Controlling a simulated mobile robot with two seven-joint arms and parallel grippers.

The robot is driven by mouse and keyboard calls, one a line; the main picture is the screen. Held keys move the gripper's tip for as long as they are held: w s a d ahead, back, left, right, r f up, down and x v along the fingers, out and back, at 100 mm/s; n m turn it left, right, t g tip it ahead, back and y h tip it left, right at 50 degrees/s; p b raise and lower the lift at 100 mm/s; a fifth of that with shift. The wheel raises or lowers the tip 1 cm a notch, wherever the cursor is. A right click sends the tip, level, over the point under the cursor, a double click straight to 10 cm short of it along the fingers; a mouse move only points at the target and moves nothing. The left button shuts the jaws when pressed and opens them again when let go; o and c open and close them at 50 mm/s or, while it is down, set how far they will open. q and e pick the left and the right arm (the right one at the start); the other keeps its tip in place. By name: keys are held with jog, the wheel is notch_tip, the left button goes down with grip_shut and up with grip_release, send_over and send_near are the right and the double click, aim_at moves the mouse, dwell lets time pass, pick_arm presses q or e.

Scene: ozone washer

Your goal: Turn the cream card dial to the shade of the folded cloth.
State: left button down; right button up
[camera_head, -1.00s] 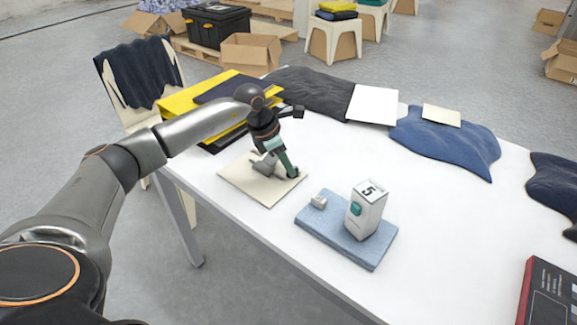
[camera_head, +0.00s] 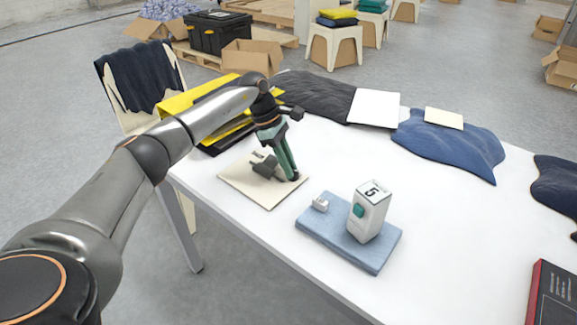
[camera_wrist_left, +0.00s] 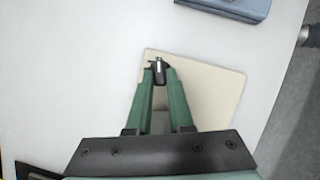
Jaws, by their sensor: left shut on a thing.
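The cream card (camera_head: 258,194) lies flat near the table's left edge. It also shows in the left wrist view (camera_wrist_left: 218,82). My left gripper (camera_head: 292,177) reaches down over the card's right side, its green fingers shut on a small metallic piece of the dial (camera_wrist_left: 158,68). The fingers hide most of the dial, and its setting cannot be read. A grey part (camera_head: 263,166) shows beside the fingers. Several dark cloths lie on the table: a charcoal one (camera_head: 312,97), a blue one (camera_head: 455,147) and a navy one (camera_head: 558,185). I cannot tell which is the folded cloth. My right gripper is out of view.
A light blue board (camera_head: 375,258) carries a white box marked 5 (camera_head: 369,211) and a small white piece, right of the card. Yellow items (camera_head: 190,99) stand behind my arm. A black and red box (camera_head: 550,296) is at front right.

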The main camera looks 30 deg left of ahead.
aim_at(274, 166)
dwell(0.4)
pick_arm(q)
jog(key=c, duration=1.1)
grip_release()
jog(key=shift+p+v, duration=0.85)
jog(key=shift+v, duration=5.45)
